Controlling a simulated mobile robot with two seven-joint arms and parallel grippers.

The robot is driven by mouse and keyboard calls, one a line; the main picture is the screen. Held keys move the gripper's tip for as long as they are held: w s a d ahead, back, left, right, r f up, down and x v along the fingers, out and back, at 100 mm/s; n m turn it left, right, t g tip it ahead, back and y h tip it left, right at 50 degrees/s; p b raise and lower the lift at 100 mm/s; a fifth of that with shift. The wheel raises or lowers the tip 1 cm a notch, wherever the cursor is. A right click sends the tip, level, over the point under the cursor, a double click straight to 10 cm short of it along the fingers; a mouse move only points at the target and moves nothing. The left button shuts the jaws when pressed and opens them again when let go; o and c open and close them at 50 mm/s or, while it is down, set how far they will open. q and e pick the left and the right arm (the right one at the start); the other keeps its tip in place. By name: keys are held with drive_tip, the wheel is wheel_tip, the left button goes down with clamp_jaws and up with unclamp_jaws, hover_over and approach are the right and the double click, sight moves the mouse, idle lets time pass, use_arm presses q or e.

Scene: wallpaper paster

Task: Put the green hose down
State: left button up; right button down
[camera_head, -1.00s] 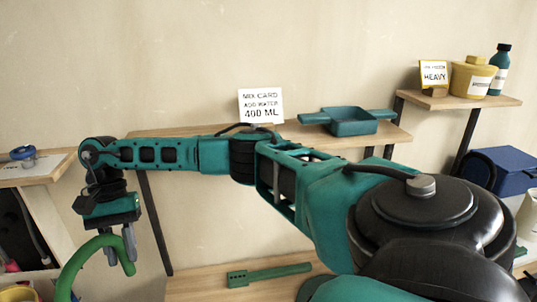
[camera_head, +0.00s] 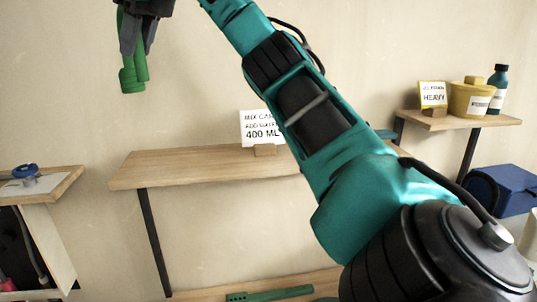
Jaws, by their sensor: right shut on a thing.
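The green hose (camera_head: 131,78) hangs at the upper left of the head view, high above the wooden shelf. My right gripper (camera_head: 130,42) is shut on it; its upper part and most of the hose are cut off by the top edge. The visible piece of hose points down and ends in a thicker green end. The hose touches nothing below it. My left gripper is not in view.
A middle wooden shelf (camera_head: 190,166) has a clear left part and a "400 ML" card (camera_head: 262,128). My arm hides its right part. A left table (camera_head: 50,188) holds a blue roll (camera_head: 25,173). A green flat tool (camera_head: 268,293) lies on a lower board. A right shelf (camera_head: 460,122) holds a yellow pot (camera_head: 472,100).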

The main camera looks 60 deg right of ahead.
drive_tip(key=shift+s+d+r+m, duration=0.2)
drive_tip(key=shift+r+m, duration=0.2)
drive_tip(key=shift+r, duration=0.1)
wheel_tip(320, 180, down, 20)
drive_tip(key=b, duration=0.2)
drive_tip(key=shift+b, duration=0.35)
drive_tip(key=c, duration=0.9)
unclamp_jaws()
drive_tip(key=shift+f, duration=0.1)
drive_tip(key=shift+o, duration=0.2)
